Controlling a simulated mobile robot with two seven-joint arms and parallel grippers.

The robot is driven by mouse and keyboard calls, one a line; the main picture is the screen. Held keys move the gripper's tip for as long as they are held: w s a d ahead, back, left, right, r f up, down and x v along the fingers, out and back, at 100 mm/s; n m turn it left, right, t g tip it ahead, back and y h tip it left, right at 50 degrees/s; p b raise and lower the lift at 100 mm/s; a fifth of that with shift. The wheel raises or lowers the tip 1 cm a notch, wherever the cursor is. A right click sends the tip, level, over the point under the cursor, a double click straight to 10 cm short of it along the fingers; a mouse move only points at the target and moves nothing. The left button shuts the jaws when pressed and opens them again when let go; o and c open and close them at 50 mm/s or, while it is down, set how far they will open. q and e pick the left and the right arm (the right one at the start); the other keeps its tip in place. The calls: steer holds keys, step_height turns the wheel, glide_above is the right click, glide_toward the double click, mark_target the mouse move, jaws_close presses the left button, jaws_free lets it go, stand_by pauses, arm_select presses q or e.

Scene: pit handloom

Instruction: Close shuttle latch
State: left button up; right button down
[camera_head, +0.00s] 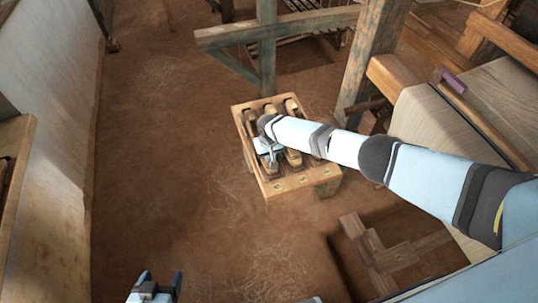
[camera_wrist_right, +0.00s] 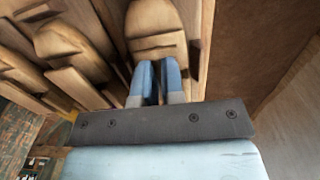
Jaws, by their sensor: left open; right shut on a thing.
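A wooden rack (camera_head: 305,184) stands on the earth floor and holds several boat-shaped wooden shuttles (camera_head: 292,106) in a row. My right arm reaches over it from the right. My right gripper (camera_head: 272,163) is down at the leftmost shuttle. In the right wrist view, the blue fingers of my right gripper (camera_wrist_right: 160,72) are close together at one end of a shuttle (camera_wrist_right: 155,22). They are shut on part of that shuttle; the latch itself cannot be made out. My left gripper (camera_head: 158,290) is open and empty, low over the floor at the bottom edge.
Timber loom posts (camera_head: 372,50) and a cross beam (camera_head: 285,27) stand behind the rack. A cloth-covered loom part (camera_head: 430,125) lies right, under my arm. A pit with wooden treadles (camera_head: 395,250) opens at lower right. The floor left of the rack is clear.

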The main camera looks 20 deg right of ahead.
steer(key=c, duration=1.5)
jaws_free()
